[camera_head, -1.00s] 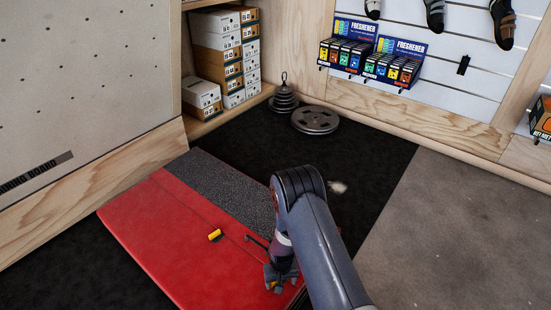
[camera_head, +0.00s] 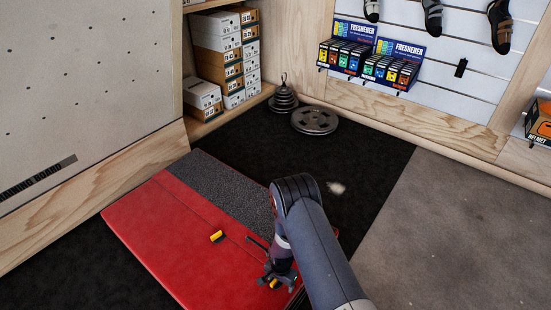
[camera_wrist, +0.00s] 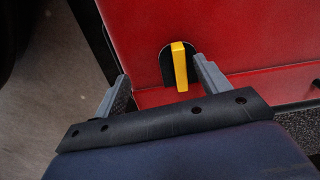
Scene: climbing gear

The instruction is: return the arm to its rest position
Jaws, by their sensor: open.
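My gripper (camera_head: 272,280) hangs low over the right part of the red mat (camera_head: 160,225), with the arm bent down from above. In the wrist view my gripper (camera_wrist: 161,70) has its two grey fingers spread apart. A small yellow-and-black object (camera_wrist: 180,66) shows beyond and between the fingertips, nearer the right finger, against the red mat. Its yellow part (camera_head: 274,284) also shows by the fingers in the head view. No finger visibly grips it. Whether the fingers touch the mat cannot be told.
Another yellow-and-black piece (camera_head: 217,236) lies on the mat's middle. Weight plates (camera_head: 315,120) stand on the black floor behind. Shoe boxes (camera_head: 220,60) fill a shelf at the back left. Freshener displays (camera_head: 372,57) hang on the wall. Grey floor at right is clear.

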